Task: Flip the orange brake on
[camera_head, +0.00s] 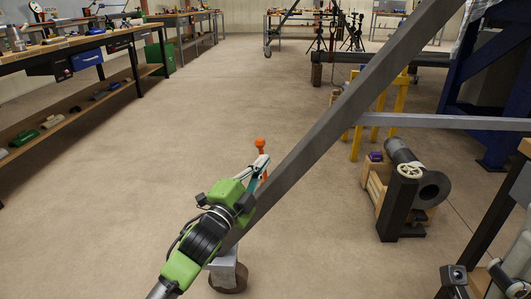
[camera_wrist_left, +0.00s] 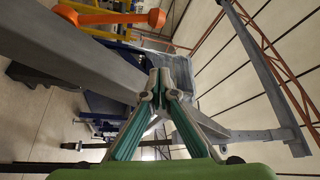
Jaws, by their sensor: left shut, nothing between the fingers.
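The orange brake (camera_head: 261,146) stands up beside the lower part of a sloping grey beam (camera_head: 330,130), with its round knob at the top. In the left wrist view the orange brake (camera_wrist_left: 115,17) lies across the top left, knob to the right. My left gripper (camera_head: 262,163) is shut and empty, its tips just below the knob and close to the lever in the head view. In the wrist view the closed tips (camera_wrist_left: 160,82) show apart from the lever, over the beam. The lower lever is partly hidden by the gripper.
A wheel (camera_head: 228,279) sits under the beam's foot. A grey crossbar (camera_head: 440,121) runs right from the beam. A dark pipe piece (camera_head: 433,188) on a wooden stand is at the right. A workbench (camera_head: 75,42) lines the left. The floor between is clear.

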